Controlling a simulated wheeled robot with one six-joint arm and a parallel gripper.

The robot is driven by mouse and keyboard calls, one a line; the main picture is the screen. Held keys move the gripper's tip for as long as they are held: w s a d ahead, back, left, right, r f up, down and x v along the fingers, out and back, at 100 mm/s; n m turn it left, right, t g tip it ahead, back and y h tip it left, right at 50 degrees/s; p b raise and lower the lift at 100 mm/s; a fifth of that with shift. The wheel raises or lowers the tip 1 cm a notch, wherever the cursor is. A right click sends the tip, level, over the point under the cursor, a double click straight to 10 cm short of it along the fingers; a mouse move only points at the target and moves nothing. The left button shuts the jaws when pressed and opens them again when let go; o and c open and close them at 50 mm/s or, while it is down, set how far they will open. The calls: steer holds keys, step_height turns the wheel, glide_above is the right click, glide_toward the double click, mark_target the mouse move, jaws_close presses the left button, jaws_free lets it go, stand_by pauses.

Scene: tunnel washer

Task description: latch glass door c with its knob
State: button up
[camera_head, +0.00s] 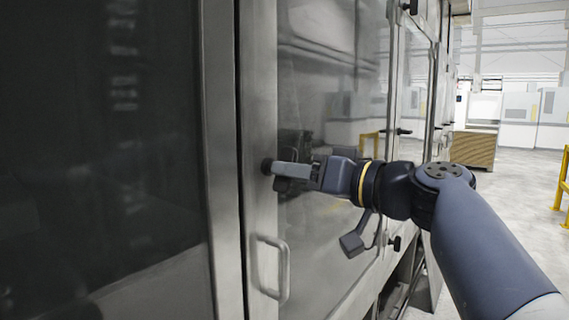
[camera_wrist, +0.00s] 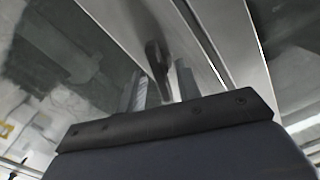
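A glass door (camera_head: 325,225) in a grey metal frame fills the middle of the head view. A small dark knob (camera_head: 267,166) sits on its left frame, above a metal handle (camera_head: 283,268). No label shows which door is c. My gripper (camera_head: 274,168) reaches left to the knob, its fingertips at it. In the wrist view the knob (camera_wrist: 156,62) is a dark elongated lever, with one finger of my gripper (camera_wrist: 161,88) on each side. The fingers look apart, with a narrow gap beside the knob. Whether either finger touches it is hard to tell.
A dark glazed panel (camera_head: 100,150) stands at the left, beside the door frame. More glass panels with dark knobs (camera_head: 402,131) run away to the right. Open floor lies at the right, with a wooden stack (camera_head: 473,149) and a yellow rail (camera_head: 561,180).

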steer(key=shift+x, duration=0.95)
steer(key=shift+c, duration=0.4)
jaws_close()
